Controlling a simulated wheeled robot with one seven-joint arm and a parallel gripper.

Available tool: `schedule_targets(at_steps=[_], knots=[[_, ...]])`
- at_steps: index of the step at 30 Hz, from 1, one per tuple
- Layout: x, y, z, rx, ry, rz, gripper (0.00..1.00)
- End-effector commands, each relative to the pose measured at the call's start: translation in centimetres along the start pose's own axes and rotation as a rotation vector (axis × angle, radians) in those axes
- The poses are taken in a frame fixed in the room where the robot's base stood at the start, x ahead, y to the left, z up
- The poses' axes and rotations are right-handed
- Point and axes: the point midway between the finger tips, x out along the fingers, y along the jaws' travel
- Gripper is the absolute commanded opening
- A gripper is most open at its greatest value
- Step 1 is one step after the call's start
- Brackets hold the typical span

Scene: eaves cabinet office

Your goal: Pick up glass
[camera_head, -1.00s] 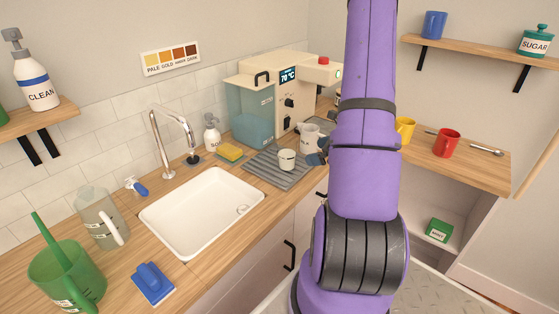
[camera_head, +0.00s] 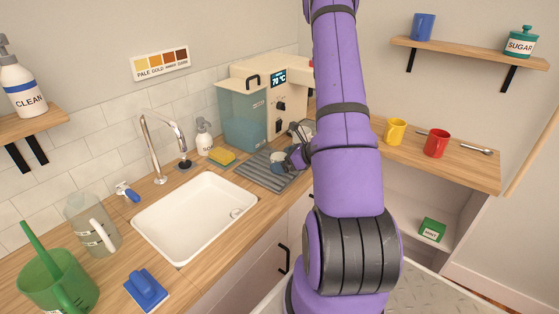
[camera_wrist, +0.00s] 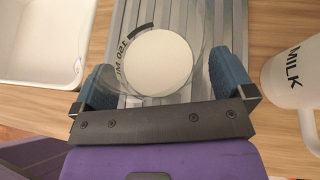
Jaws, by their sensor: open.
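In the wrist view my gripper (camera_wrist: 162,70) is open, with one blue finger on each side of the glass. I cannot tell whether either finger touches it. In the head view my gripper (camera_head: 290,158) is at the glass (camera_head: 278,162), partly hiding it.
A white jug marked MILK (camera_wrist: 292,82) stands close to the right finger. The white sink (camera_head: 190,222) lies to the left. The coffee machine (camera_head: 262,105) stands behind the mat. Yellow (camera_head: 396,131) and red (camera_head: 436,143) mugs sit on the right counter.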

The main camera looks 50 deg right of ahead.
Motion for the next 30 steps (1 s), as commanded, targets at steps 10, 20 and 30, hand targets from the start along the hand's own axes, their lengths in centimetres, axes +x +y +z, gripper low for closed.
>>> schedule_targets(at_steps=[10,20,30], knots=[[0.04,-0.01,0.0,0.0,0.0,0.0,0.7],[0.02,-0.02,0.03,0.0,-0.001,0.0,0.36],[-0.52,-0.3,0.96,-0.003,-0.001,0.003,0.36]])
